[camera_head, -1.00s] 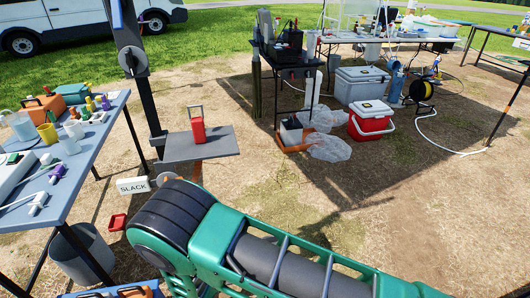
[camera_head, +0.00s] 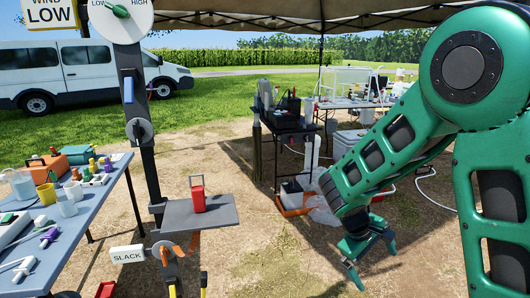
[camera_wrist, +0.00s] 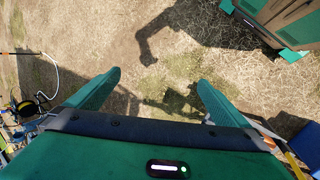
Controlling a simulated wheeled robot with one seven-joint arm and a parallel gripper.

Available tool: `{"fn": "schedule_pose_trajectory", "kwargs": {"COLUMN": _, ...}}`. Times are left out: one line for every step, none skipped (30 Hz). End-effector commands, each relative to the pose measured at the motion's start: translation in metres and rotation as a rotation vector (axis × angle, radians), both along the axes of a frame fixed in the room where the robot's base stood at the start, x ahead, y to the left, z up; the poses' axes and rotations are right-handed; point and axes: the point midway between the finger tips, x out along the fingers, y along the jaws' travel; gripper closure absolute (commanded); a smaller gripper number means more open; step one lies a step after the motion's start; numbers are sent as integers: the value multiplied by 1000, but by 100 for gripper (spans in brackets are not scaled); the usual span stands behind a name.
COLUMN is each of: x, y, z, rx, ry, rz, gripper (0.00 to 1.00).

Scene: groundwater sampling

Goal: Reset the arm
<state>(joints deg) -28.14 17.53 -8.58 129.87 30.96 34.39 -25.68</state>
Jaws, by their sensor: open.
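My arm is green with dark inserts and rises at the right of the head view. My gripper (camera_head: 373,262) hangs at its end, pointing down over bare ground. In the wrist view my gripper (camera_wrist: 152,98) shows two green fingers spread wide apart. Nothing is between them, only dry grass and the arm's shadow beneath. The gripper touches no object.
A post with a dial and a small shelf (camera_head: 222,215) bearing a red canister (camera_head: 198,194) stands left of centre. A blue table (camera_head: 75,222) with sampling gear is at the left. A black table (camera_head: 285,125) stands behind. Open ground lies between.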

Motion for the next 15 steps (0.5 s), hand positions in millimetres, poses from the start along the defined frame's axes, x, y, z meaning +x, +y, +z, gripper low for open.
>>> {"fn": "schedule_pose_trajectory", "kwargs": {"x": -12, "y": -17, "z": 13, "rx": 32, "ry": -13, "rz": -70, "gripper": 0}}
{"fn": "schedule_pose_trajectory", "kwargs": {"x": -19, "y": -25, "z": 19, "rx": 50, "ry": -19, "rz": -108, "gripper": 0}}
{"fn": "schedule_pose_trajectory", "kwargs": {"x": -29, "y": -34, "z": 26, "rx": 74, "ry": -26, "rz": -158, "gripper": 0}}
{"fn": "schedule_pose_trajectory", "kwargs": {"x": -37, "y": -42, "z": 32, "rx": 91, "ry": -30, "rz": -195, "gripper": 0}}
{"fn": "schedule_pose_trajectory", "kwargs": {"x": -45, "y": -48, "z": 37, "rx": 109, "ry": -37, "rz": -234, "gripper": 0}}
{"fn": "schedule_pose_trajectory", "kwargs": {"x": -56, "y": -57, "z": 44, "rx": 131, "ry": -44, "rz": -283, "gripper": 0}}
{"fn": "schedule_pose_trajectory", "kwargs": {"x": -65, "y": -63, "z": 49, "rx": 147, "ry": -50, "rz": -320, "gripper": 0}}
{"fn": "schedule_pose_trajectory", "kwargs": {"x": -74, "y": -68, "z": 54, "rx": 165, "ry": -54, "rz": -356, "gripper": 0}}
{"fn": "schedule_pose_trajectory", "kwargs": {"x": -85, "y": -76, "z": 60, "rx": 186, "ry": -63, "rz": -404, "gripper": 0}}
{"fn": "schedule_pose_trajectory", "kwargs": {"x": -95, "y": -80, "z": 65, "rx": 203, "ry": -68, "rz": -439, "gripper": 0}}
{"fn": "schedule_pose_trajectory", "kwargs": {"x": -104, "y": -85, "z": 69, "rx": 220, "ry": -76, "rz": -475, "gripper": 0}}
{"fn": "schedule_pose_trajectory", "kwargs": {"x": -116, "y": -90, "z": 75, "rx": 241, "ry": -82, "rz": -522, "gripper": 0}}
{"fn": "schedule_pose_trajectory", "kwargs": {"x": -126, "y": -94, "z": 79, "rx": 257, "ry": -90, "rz": -555, "gripper": 0}}
{"fn": "schedule_pose_trajectory", "kwargs": {"x": -135, "y": -97, "z": 83, "rx": 273, "ry": -95, "rz": -590, "gripper": 0}}
{"fn": "schedule_pose_trajectory", "kwargs": {"x": -148, "y": -100, "z": 87, "rx": 293, "ry": -104, "rz": -634, "gripper": 0}}
